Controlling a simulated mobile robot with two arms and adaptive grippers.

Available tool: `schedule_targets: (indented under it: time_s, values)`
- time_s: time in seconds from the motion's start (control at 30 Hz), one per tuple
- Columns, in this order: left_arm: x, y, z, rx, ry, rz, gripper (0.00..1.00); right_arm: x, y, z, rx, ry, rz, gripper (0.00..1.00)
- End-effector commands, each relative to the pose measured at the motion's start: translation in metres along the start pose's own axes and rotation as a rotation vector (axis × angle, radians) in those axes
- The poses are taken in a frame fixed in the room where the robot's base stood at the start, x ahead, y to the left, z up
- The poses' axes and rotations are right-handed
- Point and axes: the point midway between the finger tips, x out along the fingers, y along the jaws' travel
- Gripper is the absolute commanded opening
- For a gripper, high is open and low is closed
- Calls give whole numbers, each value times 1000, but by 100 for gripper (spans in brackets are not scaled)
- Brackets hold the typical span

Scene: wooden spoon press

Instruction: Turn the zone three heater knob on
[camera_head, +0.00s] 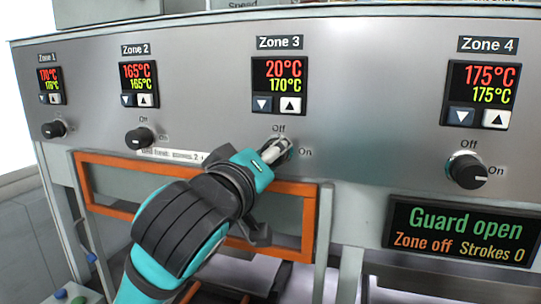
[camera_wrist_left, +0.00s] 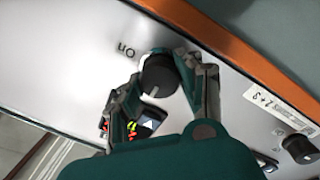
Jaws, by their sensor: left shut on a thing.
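The zone three display (camera_head: 279,86) reads 20°C in red above 170°C in green. Below it, the zone three heater knob is mostly hidden by my gripper in the head view. In the left wrist view the dark round knob (camera_wrist_left: 158,74) shows between the fingers. Its white line points down, away from the "On" label (camera_wrist_left: 126,50). My left gripper (camera_head: 276,149) is shut on this knob, one finger on each side. The "Off" label (camera_head: 278,128) is above the knob in the head view. My right gripper is not in view.
The zone one (camera_head: 53,130), zone two (camera_head: 140,138) and zone four (camera_head: 467,171) knobs sit on the same grey panel (camera_head: 205,80). An orange guard frame (camera_head: 300,190) is below it. A screen (camera_head: 462,231) reads "Guard open, Zone off, Strokes 0".

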Motion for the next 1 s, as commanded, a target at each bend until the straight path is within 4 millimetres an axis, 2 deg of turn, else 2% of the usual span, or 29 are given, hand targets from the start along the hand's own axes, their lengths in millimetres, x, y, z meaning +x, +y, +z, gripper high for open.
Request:
schedule_targets:
  time_s: [0.37, 1.0]
  values:
    - [0, 2, -2, 98, -4, -4, 5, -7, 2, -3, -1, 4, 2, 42]
    - [0, 3, -3, 669, -27, -28, 5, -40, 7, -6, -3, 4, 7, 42]
